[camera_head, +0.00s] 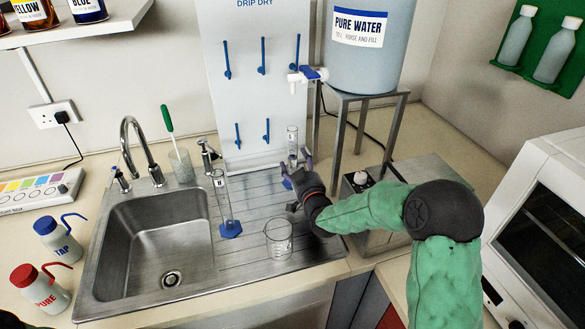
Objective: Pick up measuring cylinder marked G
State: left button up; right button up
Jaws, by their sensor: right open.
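A clear measuring cylinder (292,138) stands upright at the back right of the ridged draining board, partly hidden by my right gripper. A taller measuring cylinder (224,200) with a blue foot stands upright near the sink's right edge. Both have small dark marks that I cannot read, so I cannot tell which is G. My right gripper (297,168) is open, its fingers at the lower part of the back cylinder. I cannot tell whether they touch it. My left gripper is not in view.
A glass beaker (279,240) stands on the board in front of my right gripper. The sink basin (160,245) is left. The drip-dry pegboard (262,100) and pure water tank (365,50) on its metal stand (391,125) rise behind. A white oven (540,220) is right.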

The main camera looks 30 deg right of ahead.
aim_at(296, 154)
jog(key=x, duration=0.3)
jog(key=shift+w+d+b, duration=0.15)
jog(key=shift+w+b, duration=0.05)
jog(key=shift+b, duration=0.15)
grip_shut()
jog(key=shift+r, duration=0.25)
jog(key=shift+r+p, duration=0.4)
jog(key=shift+r, duration=0.65)
jog(key=s+r+p, duration=0.1)
jog(key=r, duration=0.1)
jog(key=s+a+r+p, duration=0.1)
jog(key=s+r, duration=0.1)
jog(key=s+a+r, duration=0.1)
jog(key=r, duration=0.2)
jog(key=shift+s+p, duration=0.35)
jog(key=shift+p, duration=0.05)
jog(key=s+a+r+p, duration=0.2)
jog(key=s+a+r, duration=0.1)
jog(key=s, duration=0.5)
jog(key=shift+a+r, duration=0.25)
jog(key=shift+a, duration=0.15)
